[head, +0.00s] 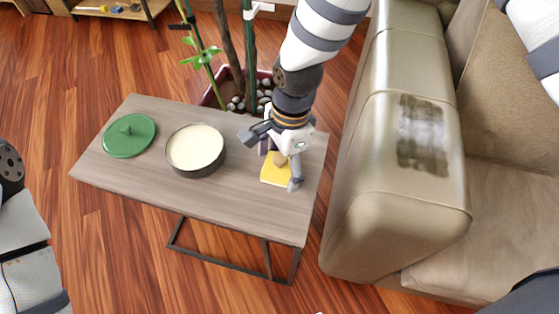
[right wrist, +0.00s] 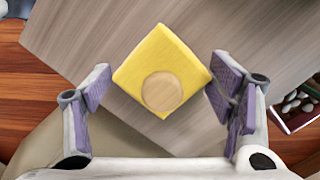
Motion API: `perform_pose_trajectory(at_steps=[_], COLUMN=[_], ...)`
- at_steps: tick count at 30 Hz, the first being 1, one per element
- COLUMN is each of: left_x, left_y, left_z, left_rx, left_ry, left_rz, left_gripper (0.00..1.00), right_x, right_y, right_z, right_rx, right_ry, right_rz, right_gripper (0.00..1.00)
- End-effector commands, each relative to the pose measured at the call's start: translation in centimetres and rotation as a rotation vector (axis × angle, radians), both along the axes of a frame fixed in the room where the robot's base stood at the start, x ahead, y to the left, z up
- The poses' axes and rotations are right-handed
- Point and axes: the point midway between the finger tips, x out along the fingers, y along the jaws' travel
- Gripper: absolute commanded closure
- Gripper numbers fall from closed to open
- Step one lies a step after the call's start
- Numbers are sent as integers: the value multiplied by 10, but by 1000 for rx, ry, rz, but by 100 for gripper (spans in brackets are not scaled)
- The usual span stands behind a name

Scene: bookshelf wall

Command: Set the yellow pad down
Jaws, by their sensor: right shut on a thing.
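The yellow pad (head: 270,178) is a flat square with a round wooden knob (right wrist: 162,91) on top. It is at the right end of the grey wooden table (head: 225,205). My right gripper (head: 279,168) reaches down over it. My left gripper is out of view; part of my left arm shows.
A dark round tin with cream filling (head: 195,148) stands mid-table. A green lid with a knob (head: 129,136) lies at the table's left end. A potted plant (head: 240,95) with pebbles stands behind. A beige sofa (head: 395,190) is close on the right.

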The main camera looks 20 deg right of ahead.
Motion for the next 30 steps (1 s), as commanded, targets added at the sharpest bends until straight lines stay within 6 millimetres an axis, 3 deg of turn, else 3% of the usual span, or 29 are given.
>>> perform_pose_trajectory(at_steps=[6, 7, 9, 20, 23, 30], left_x=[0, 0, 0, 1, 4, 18], left_y=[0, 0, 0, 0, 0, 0], left_z=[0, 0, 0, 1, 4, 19], left_rx=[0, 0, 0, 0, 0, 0], left_ry=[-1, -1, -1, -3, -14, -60], left_rz=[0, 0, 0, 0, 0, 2], left_gripper=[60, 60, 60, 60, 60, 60], right_x=[0, 0, 0, 1, 3, 5], right_y=[0, 0, 0, 0, -1, -9], right_z=[-2, -2, -1, 1, 17, 86], right_rx=[0, 0, 0, 1, 1, 0], right_ry=[-1, -2, -2, -3, -10, -15], right_rz=[0, 1, 1, 1, -1, -1], right_gripper=[50, 19, 4, 4, 4, 4])
